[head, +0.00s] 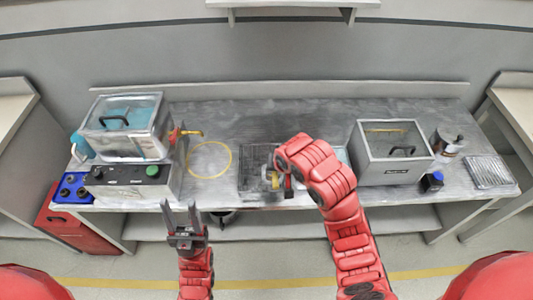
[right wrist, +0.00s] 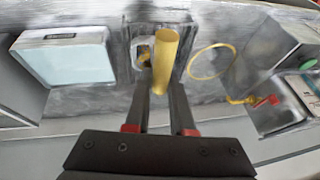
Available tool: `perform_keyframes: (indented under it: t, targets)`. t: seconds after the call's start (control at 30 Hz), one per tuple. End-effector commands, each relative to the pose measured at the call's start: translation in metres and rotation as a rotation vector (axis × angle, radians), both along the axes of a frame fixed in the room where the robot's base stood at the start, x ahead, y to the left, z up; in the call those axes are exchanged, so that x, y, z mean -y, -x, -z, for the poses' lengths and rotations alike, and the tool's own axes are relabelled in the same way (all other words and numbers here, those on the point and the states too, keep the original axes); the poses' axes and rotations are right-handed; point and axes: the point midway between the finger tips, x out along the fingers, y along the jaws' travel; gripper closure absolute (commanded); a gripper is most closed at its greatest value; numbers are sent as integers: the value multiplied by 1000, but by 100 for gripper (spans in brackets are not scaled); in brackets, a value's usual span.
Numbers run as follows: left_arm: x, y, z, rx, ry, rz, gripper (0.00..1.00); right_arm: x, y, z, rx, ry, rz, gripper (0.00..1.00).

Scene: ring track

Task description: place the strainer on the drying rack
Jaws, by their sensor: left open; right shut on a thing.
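My right gripper (head: 285,184) is low over the middle of the bench, partly hidden by my red arm. In the right wrist view its fingers (right wrist: 161,88) are shut on a yellow rod-like part (right wrist: 165,58), which looks like the strainer's handle; the strainer's bowl is not clearly visible. Behind it is a dark wire rack (right wrist: 187,32), which also shows in the head view (head: 250,160), left of the gripper. It may be the drying rack. I cannot tell whether the held thing touches it. My left gripper (head: 180,207) is open and empty in front of the bench.
The back middle bench is clear.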

Motion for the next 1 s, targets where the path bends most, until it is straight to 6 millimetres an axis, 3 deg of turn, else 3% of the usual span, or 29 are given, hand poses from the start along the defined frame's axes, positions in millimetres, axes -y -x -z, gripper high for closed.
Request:
perform_keyframes:
  t: [0.23, 0.6, 0.8, 1.0]
  targets:
    - [0, 0, 38, 0, 0, 0, 50, -18, -57, 10, 5, -6, -1, 100]
    - [0, 0, 20, 0, 0, 0, 50, -33, -113, 7, -1, -2, 0, 100]
    - [0, 0, 15, 0, 0, 0, 50, -36, -129, 11, 1, -1, 0, 100]
    - [0, 0, 8, 0, 0, 0, 50, -37, -131, 17, -2, 1, 0, 100]
